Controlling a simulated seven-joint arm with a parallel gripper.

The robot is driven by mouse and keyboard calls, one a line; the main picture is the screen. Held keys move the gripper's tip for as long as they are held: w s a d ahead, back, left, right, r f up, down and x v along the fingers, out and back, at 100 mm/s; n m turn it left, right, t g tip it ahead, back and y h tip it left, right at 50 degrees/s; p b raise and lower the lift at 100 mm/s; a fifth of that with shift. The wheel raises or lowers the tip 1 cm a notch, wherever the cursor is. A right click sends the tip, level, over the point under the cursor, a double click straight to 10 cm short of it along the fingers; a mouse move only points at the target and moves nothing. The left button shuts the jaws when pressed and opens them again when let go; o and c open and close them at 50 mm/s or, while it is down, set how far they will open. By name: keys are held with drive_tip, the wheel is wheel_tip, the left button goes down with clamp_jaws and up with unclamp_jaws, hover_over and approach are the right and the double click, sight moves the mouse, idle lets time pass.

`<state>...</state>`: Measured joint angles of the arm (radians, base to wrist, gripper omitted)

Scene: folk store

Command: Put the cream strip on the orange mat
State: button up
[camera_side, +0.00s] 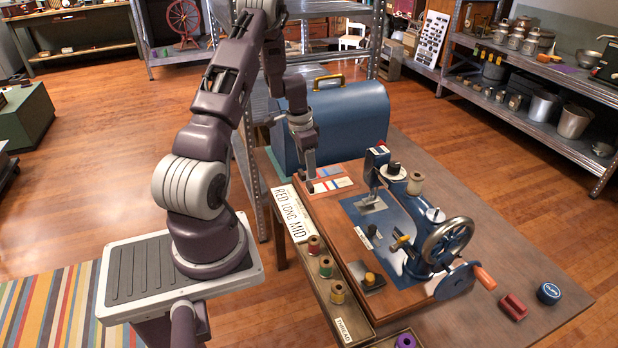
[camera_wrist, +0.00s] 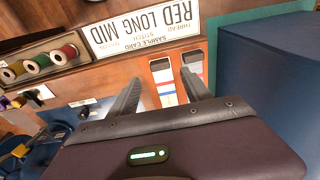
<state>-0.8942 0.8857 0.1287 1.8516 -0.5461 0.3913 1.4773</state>
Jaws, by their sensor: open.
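My gripper (camera_side: 311,186) points down, open and empty, at the far left part of the sewing machine's wooden base. Its fingers (camera_wrist: 160,80) show apart in the wrist view, with a pale strip (camera_wrist: 160,65) seen beyond and between their tips. In the side view, small cream, red and blue pieces (camera_side: 332,184) lie just right of the fingertips. I cannot tell surely which piece is the cream strip.
The blue sewing machine (camera_side: 420,225) stands to the right, with its handwheel. A big blue case (camera_side: 335,125) is close behind my gripper. A lettered sample card (camera_side: 291,213) and thread spools (camera_side: 326,266) are at the left edge. The table's right part is mostly clear.

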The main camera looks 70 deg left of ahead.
drive_tip(key=w+d+r+t, duration=0.1)
drive_tip(key=w+d+r, duration=0.1)
drive_tip(key=d+r, duration=0.8)
drive_tip(key=w+d+r+t, duration=0.1)
drive_tip(key=w+d+r, duration=0.1)
drive_tip(key=d+r, duration=0.8)
drive_tip(key=s+d+r+t, duration=0.1)
drive_tip(key=s+d+r, duration=0.3)
drive_tip(key=s+d, duration=0.4)
drive_tip(key=s+d+r+t, duration=0.1)
drive_tip(key=s+d+r, duration=0.3)
drive_tip(key=s+d, duration=0.5)
drive_tip(key=shift+s+d+r, duration=0.15)
drive_tip(key=shift+s+r, duration=0.2)
drive_tip(key=shift+s, duration=0.65)
